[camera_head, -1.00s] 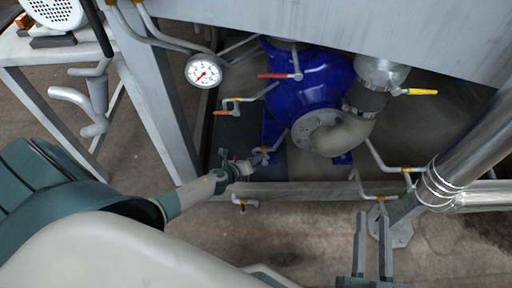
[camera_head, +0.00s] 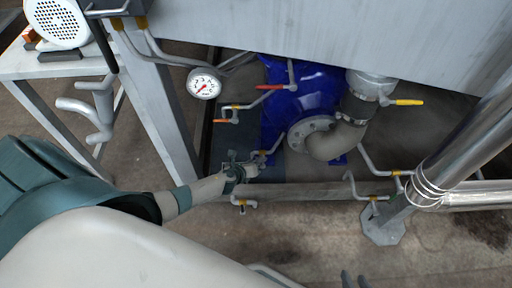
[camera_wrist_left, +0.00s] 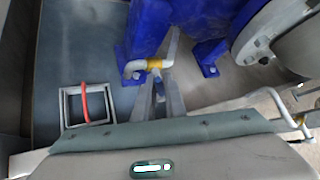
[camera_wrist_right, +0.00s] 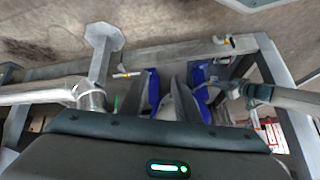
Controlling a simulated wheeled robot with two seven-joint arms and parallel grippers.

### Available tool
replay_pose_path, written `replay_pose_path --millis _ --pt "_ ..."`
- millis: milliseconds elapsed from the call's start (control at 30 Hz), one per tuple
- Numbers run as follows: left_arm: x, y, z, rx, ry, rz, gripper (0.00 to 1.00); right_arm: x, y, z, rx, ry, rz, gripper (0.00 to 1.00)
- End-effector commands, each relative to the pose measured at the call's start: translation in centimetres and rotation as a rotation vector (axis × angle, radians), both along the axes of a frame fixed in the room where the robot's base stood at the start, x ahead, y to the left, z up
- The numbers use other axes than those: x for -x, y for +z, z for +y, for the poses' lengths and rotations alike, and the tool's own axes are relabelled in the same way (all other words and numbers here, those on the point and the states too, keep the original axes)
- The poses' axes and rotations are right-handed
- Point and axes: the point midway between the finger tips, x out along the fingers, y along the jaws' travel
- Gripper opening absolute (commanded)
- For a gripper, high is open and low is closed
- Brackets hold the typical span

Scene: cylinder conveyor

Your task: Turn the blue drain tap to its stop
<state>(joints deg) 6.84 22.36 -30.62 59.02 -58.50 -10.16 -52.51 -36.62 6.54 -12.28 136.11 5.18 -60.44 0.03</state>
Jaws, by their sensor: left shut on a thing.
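The drain tap is a bent grey pipe with a yellow collar (camera_head: 263,153), low in front of the blue pump casing (camera_head: 300,95). The collar also shows in the left wrist view (camera_wrist_left: 154,64). My left gripper (camera_head: 252,166) is at this tap, shut on its handle; in the left wrist view the fingers (camera_wrist_left: 160,88) reach up to just below the collar. The handle is mostly hidden by the fingers, and I cannot make out its blue colour. My right gripper (camera_head: 354,281) is at the bottom edge of the head view. It is open and empty in the right wrist view (camera_wrist_right: 167,90).
Other taps have red (camera_head: 270,87), orange (camera_head: 220,121) and yellow (camera_head: 409,102) handles. A pressure gauge (camera_head: 203,83) hangs at the upper left. A grey frame leg (camera_head: 165,110) stands left of the pump, and a shiny pipe (camera_head: 455,150) runs at the right.

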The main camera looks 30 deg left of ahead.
Motion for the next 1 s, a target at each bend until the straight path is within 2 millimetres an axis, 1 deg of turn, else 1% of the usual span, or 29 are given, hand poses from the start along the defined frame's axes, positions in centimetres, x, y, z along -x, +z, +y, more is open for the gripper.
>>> replay_pose_path --millis 33,467,933,1000 --pt "0.0 0.3 0.0 -0.009 0.001 0.006 0.0 0.1 0.2 -0.3 0.012 -0.002 0.017 0.29" --pt "-0.3 0.6 -0.4 -0.088 0.001 0.055 0.0 2.0 -0.4 -3.4 0.113 -0.02 0.176 0.29" --pt "-0.7 0.8 -1.0 -0.209 0.001 0.129 0.0 4.8 -0.1 -7.4 0.227 -0.056 0.381 0.29" --pt "-0.7 0.8 -1.1 -0.228 0.001 0.141 0.0 4.6 -1.3 -7.4 0.229 -0.055 0.389 0.29"
